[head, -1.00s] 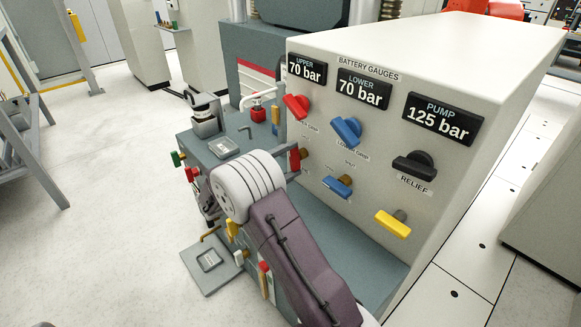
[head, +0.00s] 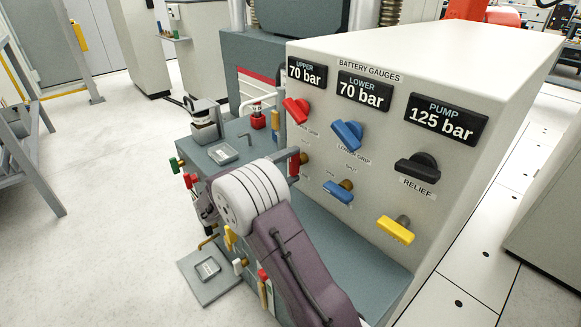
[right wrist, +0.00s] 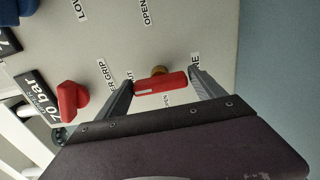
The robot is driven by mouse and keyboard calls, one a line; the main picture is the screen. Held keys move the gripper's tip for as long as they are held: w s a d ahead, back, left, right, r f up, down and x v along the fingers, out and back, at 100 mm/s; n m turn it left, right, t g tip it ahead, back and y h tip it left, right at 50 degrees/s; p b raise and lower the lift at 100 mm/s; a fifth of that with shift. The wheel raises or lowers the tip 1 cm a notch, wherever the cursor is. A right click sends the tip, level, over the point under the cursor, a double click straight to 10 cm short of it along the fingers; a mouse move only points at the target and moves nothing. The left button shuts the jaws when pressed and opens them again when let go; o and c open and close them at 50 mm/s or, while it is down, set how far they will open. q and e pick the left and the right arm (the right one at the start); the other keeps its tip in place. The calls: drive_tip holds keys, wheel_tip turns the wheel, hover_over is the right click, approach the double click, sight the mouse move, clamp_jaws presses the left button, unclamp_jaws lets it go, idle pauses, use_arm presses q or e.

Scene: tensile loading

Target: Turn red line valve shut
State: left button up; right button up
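The red line valve is a red bar handle (right wrist: 160,83) on a brass stem (right wrist: 158,70), low on the pale panel. In the head view its handle (head: 295,163) looks upright, below the red upper grip knob (head: 296,110). In the right wrist view my right gripper (right wrist: 162,79) is open. Its two fingers reach toward the panel, one near each end of the red handle, with the handle between them. I cannot tell whether either finger touches it. In the head view my right wrist hides part of the gripper (head: 292,172). My left gripper is not in view.
To the right of the red valve are a blue line valve (head: 338,191), a blue grip knob (head: 347,135), a black relief knob (head: 417,167) and a yellow handle (head: 396,229). Gauges read 70, 70 and 125 bar. A grey ledge (head: 345,245) runs below.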

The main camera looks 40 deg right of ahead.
drive_tip(key=shift+o, duration=0.8)
drive_tip(key=shift+a+r+p, duration=0.15)
drive_tip(key=shift+a+p, duration=0.15)
drive_tip(key=shift+a, duration=0.1)
drive_tip(key=a+p, duration=0.3)
drive_tip(key=a, duration=0.5)
drive_tip(key=shift+s+a, duration=0.15)
drive_tip(key=shift+s, duration=0.2)
